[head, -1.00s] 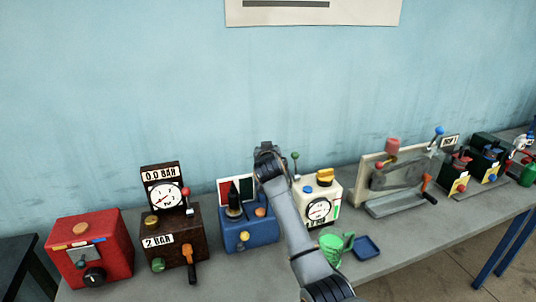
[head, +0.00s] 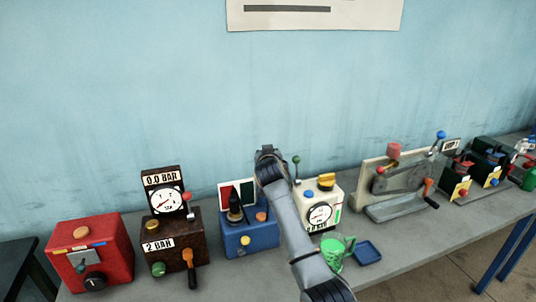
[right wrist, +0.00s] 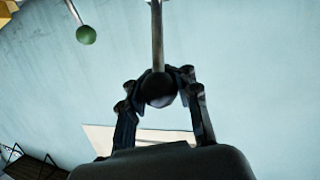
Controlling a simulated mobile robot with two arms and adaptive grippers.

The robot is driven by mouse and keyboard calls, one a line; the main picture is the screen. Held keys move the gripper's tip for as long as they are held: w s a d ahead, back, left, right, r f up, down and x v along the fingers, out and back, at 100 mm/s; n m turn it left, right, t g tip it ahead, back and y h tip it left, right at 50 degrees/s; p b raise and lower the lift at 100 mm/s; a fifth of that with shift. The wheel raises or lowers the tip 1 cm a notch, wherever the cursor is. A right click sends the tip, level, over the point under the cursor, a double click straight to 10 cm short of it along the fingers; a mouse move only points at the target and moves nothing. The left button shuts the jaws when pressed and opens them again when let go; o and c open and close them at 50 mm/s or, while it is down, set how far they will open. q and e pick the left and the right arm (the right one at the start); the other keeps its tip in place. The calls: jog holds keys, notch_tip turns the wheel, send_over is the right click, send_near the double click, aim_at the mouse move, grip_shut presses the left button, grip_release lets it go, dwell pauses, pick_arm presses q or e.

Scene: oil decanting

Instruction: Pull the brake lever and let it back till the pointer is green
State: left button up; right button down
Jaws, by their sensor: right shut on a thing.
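A blue box (head: 238,239) stands on the bench with a red (head: 225,194) and green (head: 248,189) panel behind it. A dark upright pointer (head: 236,198) stands in front of the panel, near where the colours meet; which colour it marks is hard to tell. My right gripper (head: 267,152) is above the box's right side, its fingers hidden in the head view. In the right wrist view my right gripper (right wrist: 160,92) is shut on the black ball knob (right wrist: 157,88) of a metal lever rod (right wrist: 157,40). My left gripper is not in view.
A cream gauge box (head: 332,198) with a green-knobbed lever (head: 296,160) stands close to my right arm. A brown gauge box (head: 173,227) and red box (head: 92,232) stand left.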

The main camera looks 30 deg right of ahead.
jog(key=shift+w+a+r, duration=0.1)
jog(key=shift+a+r, duration=0.05)
jog(key=shift+r, duration=0.45)
jog(key=c, duration=1.2)
grip_release()
jog(key=shift+a, duration=0.1)
jog(key=shift+o, duration=1.2)
jog(key=shift+s+a, duration=0.2)
jog(key=shift+a, duration=0.05)
jog(key=shift+d+f, duration=0.2)
jog(key=shift+f, duration=0.05)
jog(key=v, duration=1.2)
jog(key=shift+a, duration=0.2)
jog(key=shift+r, duration=0.1)
jog(key=shift+c, duration=0.2)
